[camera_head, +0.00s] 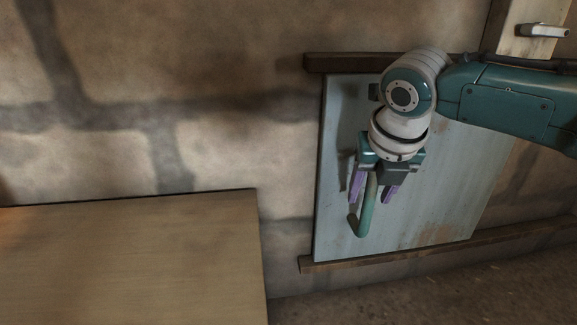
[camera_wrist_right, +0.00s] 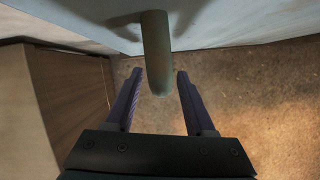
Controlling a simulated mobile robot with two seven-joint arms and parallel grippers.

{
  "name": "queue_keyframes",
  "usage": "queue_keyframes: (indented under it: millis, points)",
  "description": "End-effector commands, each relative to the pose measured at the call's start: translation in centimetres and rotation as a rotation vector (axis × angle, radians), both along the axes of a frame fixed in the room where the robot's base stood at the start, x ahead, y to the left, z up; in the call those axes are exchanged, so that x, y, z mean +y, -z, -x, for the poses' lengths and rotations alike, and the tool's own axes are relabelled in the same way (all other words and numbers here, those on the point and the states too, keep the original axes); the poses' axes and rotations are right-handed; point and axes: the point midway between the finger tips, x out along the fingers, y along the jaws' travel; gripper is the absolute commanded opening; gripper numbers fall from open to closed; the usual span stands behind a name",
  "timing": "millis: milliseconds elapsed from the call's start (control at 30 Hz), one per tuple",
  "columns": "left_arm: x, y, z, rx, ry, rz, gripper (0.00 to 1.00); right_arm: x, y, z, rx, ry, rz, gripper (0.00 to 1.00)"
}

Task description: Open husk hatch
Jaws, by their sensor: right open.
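The hatch (camera_head: 435,205) is a pale blue-grey, worn panel set against the wall between two dark wooden rails. A green bar handle (camera_head: 366,212) stands out from it, with its bent lower end below my fingers. My right gripper (camera_head: 371,198) is open, its purple fingers on either side of the handle. In the right wrist view the handle (camera_wrist_right: 156,55) comes down from the panel (camera_wrist_right: 225,22) and its end lies between the tips of my open right gripper (camera_wrist_right: 158,82). I cannot tell if a finger touches it. My left gripper is not in view.
The upper rail (camera_head: 340,63) and lower rail (camera_head: 340,264) run along the hatch's top and bottom. A wooden table or box (camera_head: 130,260) stands at the lower left. A pale post with a metal handle (camera_head: 543,30) is at the upper right. Bare floor (camera_head: 400,300) lies below.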

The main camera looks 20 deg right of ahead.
Motion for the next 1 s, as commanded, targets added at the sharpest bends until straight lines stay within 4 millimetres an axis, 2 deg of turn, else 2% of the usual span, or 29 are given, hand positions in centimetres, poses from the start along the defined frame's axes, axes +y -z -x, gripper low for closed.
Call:
queue_keyframes:
  millis: [267,767,1000]
  points:
    - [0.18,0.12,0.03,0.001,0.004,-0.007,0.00,-0.03,0.09,-0.07,0.000,0.001,0.000,0.55]
    - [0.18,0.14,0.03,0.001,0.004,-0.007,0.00,-0.04,0.12,-0.04,0.000,0.001,0.000,0.01]
    - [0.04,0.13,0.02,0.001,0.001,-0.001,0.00,-0.05,0.12,-0.03,0.000,0.001,0.000,0.00]
